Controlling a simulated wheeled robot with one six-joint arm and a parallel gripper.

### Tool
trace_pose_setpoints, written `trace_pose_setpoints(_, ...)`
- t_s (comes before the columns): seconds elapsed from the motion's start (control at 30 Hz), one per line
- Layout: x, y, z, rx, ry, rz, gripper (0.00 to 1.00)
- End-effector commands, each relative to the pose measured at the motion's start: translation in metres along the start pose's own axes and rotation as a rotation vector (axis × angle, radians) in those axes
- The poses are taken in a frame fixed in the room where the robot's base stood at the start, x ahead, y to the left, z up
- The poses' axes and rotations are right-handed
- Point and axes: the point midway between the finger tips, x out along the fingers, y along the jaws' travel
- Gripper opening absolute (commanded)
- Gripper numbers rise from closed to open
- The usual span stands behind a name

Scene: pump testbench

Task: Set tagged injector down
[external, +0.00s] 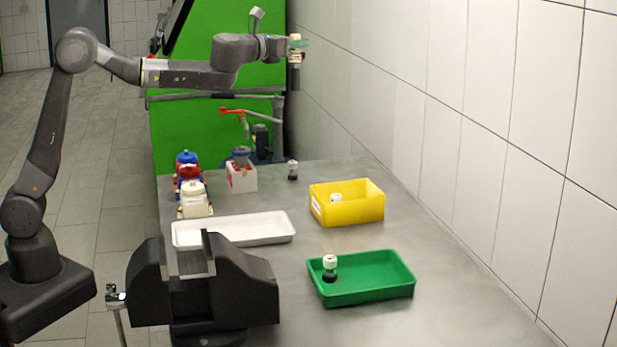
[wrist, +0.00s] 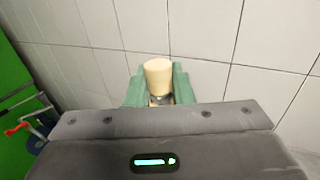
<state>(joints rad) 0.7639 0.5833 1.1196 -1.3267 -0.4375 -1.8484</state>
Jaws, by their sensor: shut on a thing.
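My gripper (external: 299,43) is shut on an injector (external: 295,57) and holds it upright in the air, high above the far end of the bench. The injector has a cream upper part and a dark lower end. In the wrist view its cream top (wrist: 158,76) stands between the green fingers of my gripper (wrist: 159,93); its lower part is mostly hidden there. I cannot make out a tag.
A white tray (external: 235,231) lies mid-bench, with a black vise (external: 205,290) in front. Bottles (external: 192,200) and a white box (external: 242,179) stand at the back left. A tiled wall (external: 470,170) runs along the right. Bare bench shows between the containers.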

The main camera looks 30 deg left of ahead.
Motion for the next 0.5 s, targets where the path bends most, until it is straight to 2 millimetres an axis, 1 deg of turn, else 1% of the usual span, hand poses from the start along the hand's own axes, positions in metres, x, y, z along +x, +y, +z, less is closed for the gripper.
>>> trace_pose_setpoints(0.03,0.016,0.0,-0.013,0.0,0.0,0.024,0.0)
trace_pose_setpoints(0.2,0.059,0.004,-0.052,0.0,-0.007,0.098,0.0)
trace_pose_setpoints(0.37,0.096,0.009,-0.093,-0.001,-0.01,0.166,0.0)
trace_pose_setpoints(0.5,0.124,0.016,-0.132,-0.002,-0.013,0.225,0.0)
